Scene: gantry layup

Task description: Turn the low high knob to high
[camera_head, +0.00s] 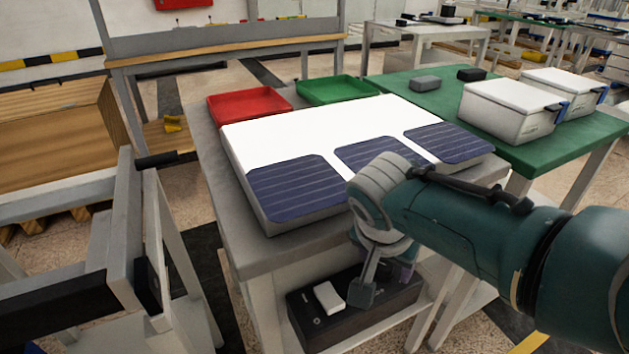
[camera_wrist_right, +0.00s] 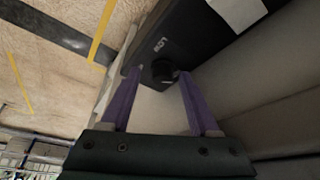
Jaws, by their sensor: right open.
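A black box (camera_head: 310,327) sits on the lower shelf under the solar-cell table. In the right wrist view its dark face (camera_wrist_right: 190,40) carries white lettering, partly legible, and a round black knob (camera_wrist_right: 163,71). My right gripper (camera_wrist_right: 160,75) is open, with its purple fingers on either side of the knob. I cannot tell whether they touch it. In the head view my right gripper (camera_head: 383,281) is over the right part of the box, and the arm hides the knob. The knob's setting cannot be read. My left gripper is not in view.
A white piece (camera_head: 328,297) lies on top of the box. Above is the grey table (camera_head: 225,165) with a white panel (camera_head: 320,128) and dark solar cells (camera_head: 295,187). Table legs and the shelf (camera_head: 385,325) are close around the gripper. A grey frame (camera_head: 125,235) stands left.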

